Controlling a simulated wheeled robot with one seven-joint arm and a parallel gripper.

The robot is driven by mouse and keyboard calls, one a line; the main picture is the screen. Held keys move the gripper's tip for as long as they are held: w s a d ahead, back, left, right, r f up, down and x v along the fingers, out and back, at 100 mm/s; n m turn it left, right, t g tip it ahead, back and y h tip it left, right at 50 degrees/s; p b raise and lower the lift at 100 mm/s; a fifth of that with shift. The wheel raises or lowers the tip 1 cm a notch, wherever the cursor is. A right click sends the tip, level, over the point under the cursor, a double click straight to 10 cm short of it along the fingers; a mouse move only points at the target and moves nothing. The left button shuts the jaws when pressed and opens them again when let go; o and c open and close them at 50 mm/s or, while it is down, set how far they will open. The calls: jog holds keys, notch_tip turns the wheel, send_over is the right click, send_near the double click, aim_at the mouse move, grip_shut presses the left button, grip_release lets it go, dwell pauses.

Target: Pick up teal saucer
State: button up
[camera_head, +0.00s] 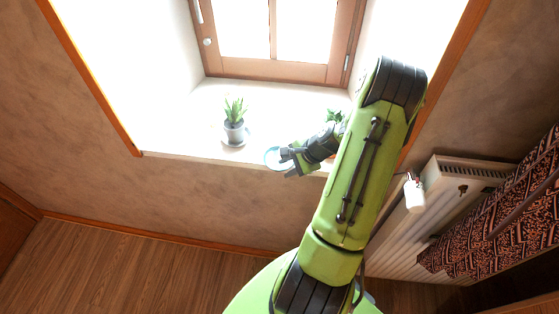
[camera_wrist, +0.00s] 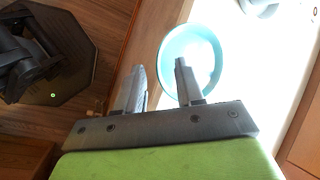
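The teal saucer (camera_head: 271,157) lies on the white windowsill near its front edge. In the wrist view the round saucer (camera_wrist: 203,48) shows at the upper middle, with a teal rim and a washed-out bright inside. My gripper (camera_head: 287,161) is at the saucer's right side in the head view and hides part of it. In the wrist view my gripper (camera_wrist: 160,66) is open, with its two fingers apart. One finger overlaps the saucer and the other is outside its left rim. I cannot tell whether either finger touches it.
A potted plant (camera_head: 235,122) stands on the windowsill (camera_head: 185,138) left of the saucer. Another plant (camera_head: 335,117) is partly hidden behind my arm. The window (camera_head: 275,70) is behind. A radiator (camera_head: 400,225) and patterned cloth (camera_head: 500,215) are at the right.

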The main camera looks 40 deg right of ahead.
jog(key=shift+w+a+f, duration=0.1)
jog(key=shift+w+f, duration=0.25)
jog(key=shift+f, duration=0.15)
jog(key=shift+s, duration=0.1)
grip_shut()
